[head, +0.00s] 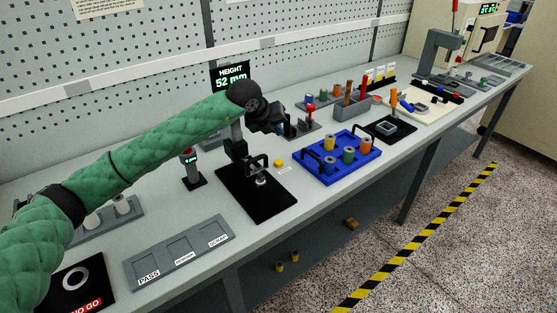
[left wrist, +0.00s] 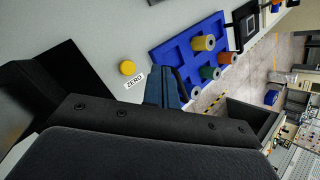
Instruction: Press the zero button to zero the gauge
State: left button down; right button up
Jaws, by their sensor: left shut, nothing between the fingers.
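The yellow zero button (head: 279,163) sits on the bench beside the gauge's black base plate (head: 257,205), with a small white label in front. It also shows in the left wrist view (left wrist: 127,68) next to its ZERO label (left wrist: 134,81). The gauge's display (head: 231,78) reads HEIGHT 52 mm. My green left arm reaches across in front of the gauge's column and partly hides it. My left gripper (head: 280,128) is shut and empty, above the bench and behind the button in the head view. Its dark blue fingers (left wrist: 165,88) show apart from the button. My right gripper is not in view.
A blue tray (head: 322,176) with several coloured spindles stands right of the button. A grey PASS tray (head: 180,253) and a NO GO block (head: 75,285) are at the left front. Bench space around the button is clear.

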aim_at(277, 162)
pick_arm(q)
jog(key=shift+f, duration=0.15)
